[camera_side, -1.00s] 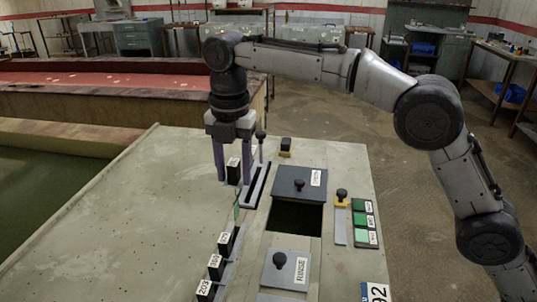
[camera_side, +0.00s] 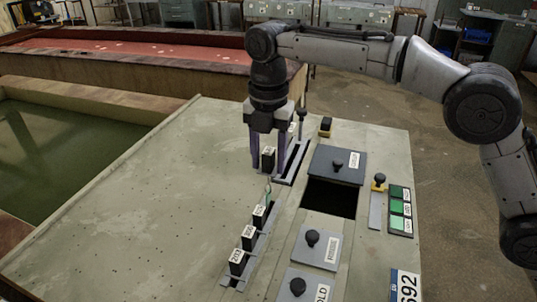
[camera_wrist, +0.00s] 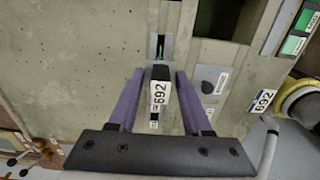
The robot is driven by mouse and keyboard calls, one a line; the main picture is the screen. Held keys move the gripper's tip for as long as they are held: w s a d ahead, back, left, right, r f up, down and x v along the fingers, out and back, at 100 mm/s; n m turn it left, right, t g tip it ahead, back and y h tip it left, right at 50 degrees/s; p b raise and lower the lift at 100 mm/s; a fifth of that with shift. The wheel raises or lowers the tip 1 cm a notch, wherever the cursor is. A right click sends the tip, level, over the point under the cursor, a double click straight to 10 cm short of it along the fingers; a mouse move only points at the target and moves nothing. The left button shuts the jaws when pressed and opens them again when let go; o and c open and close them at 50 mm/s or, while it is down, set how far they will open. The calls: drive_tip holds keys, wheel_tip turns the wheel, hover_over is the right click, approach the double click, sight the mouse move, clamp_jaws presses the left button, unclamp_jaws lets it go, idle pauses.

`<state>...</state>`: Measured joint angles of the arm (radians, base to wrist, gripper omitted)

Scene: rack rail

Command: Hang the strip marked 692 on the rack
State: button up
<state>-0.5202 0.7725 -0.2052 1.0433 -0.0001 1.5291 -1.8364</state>
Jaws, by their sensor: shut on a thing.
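My gripper (camera_side: 268,157) points down over the grey worktop, shut on a black block with a white label; the wrist view shows it between my fingers (camera_wrist: 161,95). A grey rail (camera_side: 256,256), seemingly the rack, lies nearer the camera and carries several black labelled blocks. The held strip is above and beyond these blocks.
A dark slotted holder with a black-knobbed post (camera_side: 302,114) stands close behind my gripper. To the right are a knobbed grey lid (camera_side: 337,164), a dark opening (camera_side: 329,198), another knobbed plate (camera_side: 318,240) and green labelled tiles (camera_side: 400,208). The worktop's left side is clear.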

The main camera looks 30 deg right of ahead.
sight(269, 173)
drive_tip(key=shift+f, duration=5.35)
drive_tip(key=o, duration=1.2)
drive_tip(key=shift+r, duration=0.1)
drive_tip(key=shift+r, duration=3.4)
